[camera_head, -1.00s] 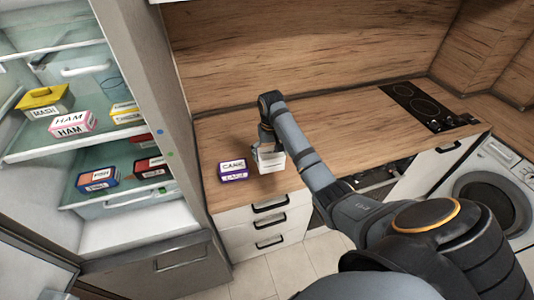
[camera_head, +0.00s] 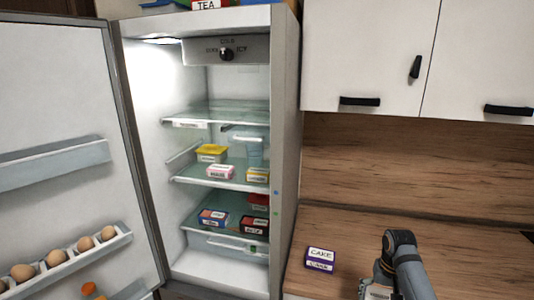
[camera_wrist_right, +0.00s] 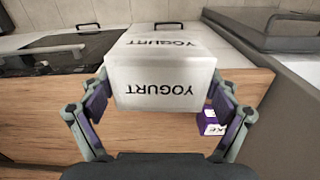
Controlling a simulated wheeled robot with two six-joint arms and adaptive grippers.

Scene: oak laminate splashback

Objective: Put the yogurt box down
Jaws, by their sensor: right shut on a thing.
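The white yogurt box (camera_wrist_right: 160,84), with YOGURT lettering that reads upside down, fills the middle of the right wrist view. My right gripper (camera_wrist_right: 158,100) is shut on it, with one finger on each side. In the head view a pale part of the box (camera_head: 376,293) shows at the bottom edge, below my right arm, over the wooden counter (camera_head: 460,262). I cannot tell whether the box touches the counter. My left gripper is in neither view.
A purple cake box (camera_head: 320,259) stands on the counter left of my right gripper; it also shows in the right wrist view (camera_wrist_right: 208,122). The fridge (camera_head: 286,150) is open at left, with several food boxes on its shelves. Counter right of my arm is clear.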

